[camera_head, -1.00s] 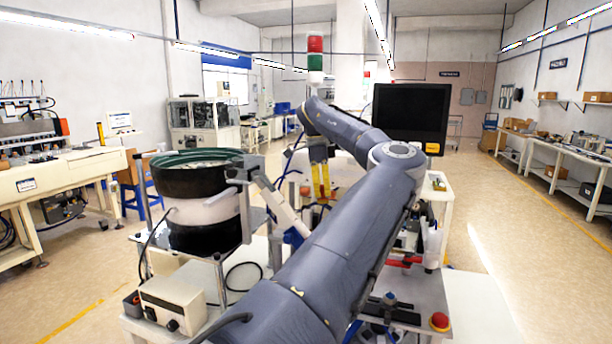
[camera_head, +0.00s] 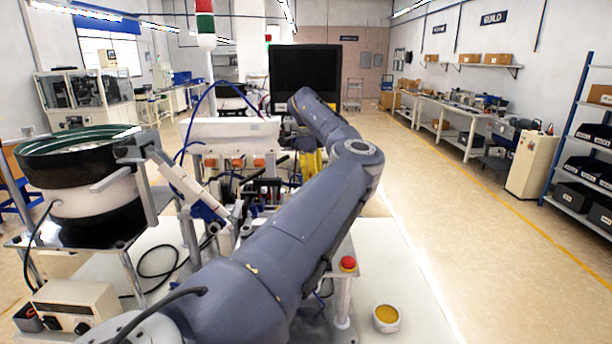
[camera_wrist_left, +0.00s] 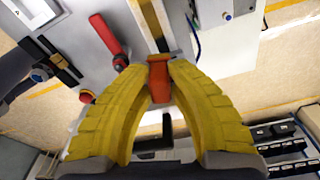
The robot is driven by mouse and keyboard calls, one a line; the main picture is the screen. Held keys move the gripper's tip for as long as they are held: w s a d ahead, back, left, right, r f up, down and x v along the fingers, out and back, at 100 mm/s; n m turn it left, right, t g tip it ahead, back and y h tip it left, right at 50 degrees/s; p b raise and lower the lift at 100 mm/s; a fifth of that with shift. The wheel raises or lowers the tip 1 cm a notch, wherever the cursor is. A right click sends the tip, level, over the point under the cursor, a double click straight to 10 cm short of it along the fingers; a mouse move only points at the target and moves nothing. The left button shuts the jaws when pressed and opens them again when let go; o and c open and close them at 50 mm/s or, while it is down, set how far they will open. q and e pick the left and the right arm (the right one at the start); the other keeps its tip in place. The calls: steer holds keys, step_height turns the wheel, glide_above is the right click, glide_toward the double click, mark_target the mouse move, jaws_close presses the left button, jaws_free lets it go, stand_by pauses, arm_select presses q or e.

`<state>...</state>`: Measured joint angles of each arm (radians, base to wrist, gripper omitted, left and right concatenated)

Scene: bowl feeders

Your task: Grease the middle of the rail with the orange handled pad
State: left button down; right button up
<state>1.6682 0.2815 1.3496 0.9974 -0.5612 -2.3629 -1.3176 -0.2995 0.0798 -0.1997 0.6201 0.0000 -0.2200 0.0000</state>
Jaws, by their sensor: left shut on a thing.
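My left gripper (camera_wrist_left: 160,72) has yellow ribbed fingers, shut on the orange handle (camera_wrist_left: 159,80) of the pad in the left wrist view. The pad's working face is hidden from me. A long narrow strip (camera_wrist_left: 150,22), tan and dark, runs away beyond the fingertips; it may be the rail, but I cannot tell whether the pad touches it. In the head view the yellow fingers (camera_head: 312,163) show behind my forearm, at the machine's far right side, and the pad is not clear there. My right gripper is not in view.
A round tin with a yellow top (camera_head: 386,319) stands on the white table at the right front. A red button (camera_head: 348,263) is near it. A bowl feeder (camera_head: 90,180) stands at left, a dark monitor (camera_head: 305,75) behind. A red-handled lever (camera_wrist_left: 106,38) is near the gripper.

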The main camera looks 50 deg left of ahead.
arm_select(q)
steer(key=shift+w+d+f, duration=0.1)
steer(key=shift+f, duration=2.9)
steer(key=shift+f, duration=1.05)
steer(key=shift+s+a+r, duration=0.1)
steer(key=shift+s+a, duration=1.05)
steer(key=shift+s, duration=0.3)
steer(key=shift+s+a+f, duration=0.2)
steer(key=shift+s+a, duration=0.9)
steer(key=shift+s, duration=0.3)
steer(key=shift+w+d, duration=0.1)
